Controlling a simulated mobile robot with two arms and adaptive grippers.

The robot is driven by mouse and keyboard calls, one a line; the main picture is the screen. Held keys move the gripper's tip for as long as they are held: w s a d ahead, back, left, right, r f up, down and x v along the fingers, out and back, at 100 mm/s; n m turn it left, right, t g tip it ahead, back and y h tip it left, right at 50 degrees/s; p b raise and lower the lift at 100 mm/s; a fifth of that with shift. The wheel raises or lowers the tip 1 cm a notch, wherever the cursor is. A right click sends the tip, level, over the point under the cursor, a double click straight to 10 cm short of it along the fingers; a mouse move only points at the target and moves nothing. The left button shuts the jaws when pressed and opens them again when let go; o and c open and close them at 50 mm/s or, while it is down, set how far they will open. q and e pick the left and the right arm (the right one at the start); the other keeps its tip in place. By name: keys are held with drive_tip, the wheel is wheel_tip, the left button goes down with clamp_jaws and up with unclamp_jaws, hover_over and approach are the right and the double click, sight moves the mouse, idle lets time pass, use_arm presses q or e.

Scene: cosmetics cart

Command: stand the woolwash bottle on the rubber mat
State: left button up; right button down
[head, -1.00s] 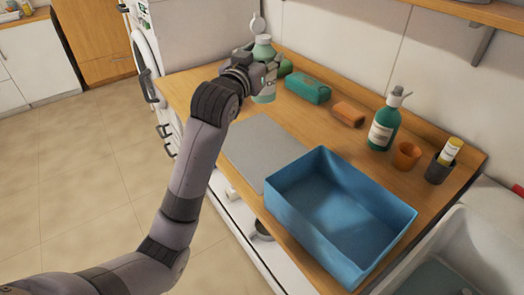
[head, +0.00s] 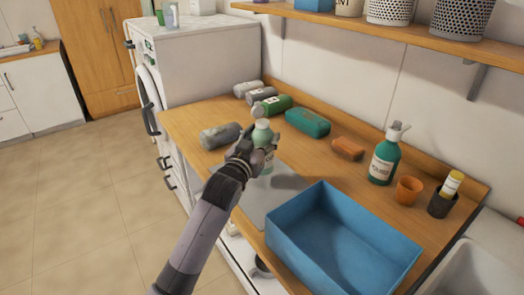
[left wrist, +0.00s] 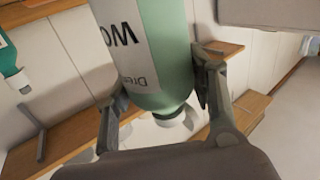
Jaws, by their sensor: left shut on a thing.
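The woolwash bottle (head: 264,138) is pale green with a white label and a pale top. My left gripper (head: 258,158) is shut around it and holds it roughly upright. The bottle fills the middle of the left wrist view (left wrist: 165,70), between the two fingers (left wrist: 160,105), with part of its label readable. The grey rubber mat (head: 256,205) lies flat on the wooden counter, partly hidden by my arm and the blue bin. The bottle's base is over the mat's far part; I cannot tell whether it touches. My right gripper is not in view.
A blue bin (head: 345,240) stands just right of the mat. Grey rolled items (head: 220,135), a green roll (head: 276,104), a teal pack (head: 307,122) and an orange block (head: 347,149) lie behind. A teal pump bottle (head: 383,160) and orange cup (head: 408,190) stand at right.

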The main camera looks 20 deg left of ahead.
use_arm(q)
wheel_tip(320, 180, down, 4)
drive_tip(key=shift+r, duration=0.15)
drive_tip(key=shift+f, duration=0.25)
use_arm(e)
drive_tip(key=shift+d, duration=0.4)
use_arm(q)
drive_tip(key=shift+f, duration=0.1)
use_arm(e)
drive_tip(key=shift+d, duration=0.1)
use_arm(q)
drive_tip(key=o, duration=1.2)
drive_tip(key=s+b, duration=0.1)
drive_tip(key=s, duration=1.1)
drive_tip(key=shift+a, duration=0.45)
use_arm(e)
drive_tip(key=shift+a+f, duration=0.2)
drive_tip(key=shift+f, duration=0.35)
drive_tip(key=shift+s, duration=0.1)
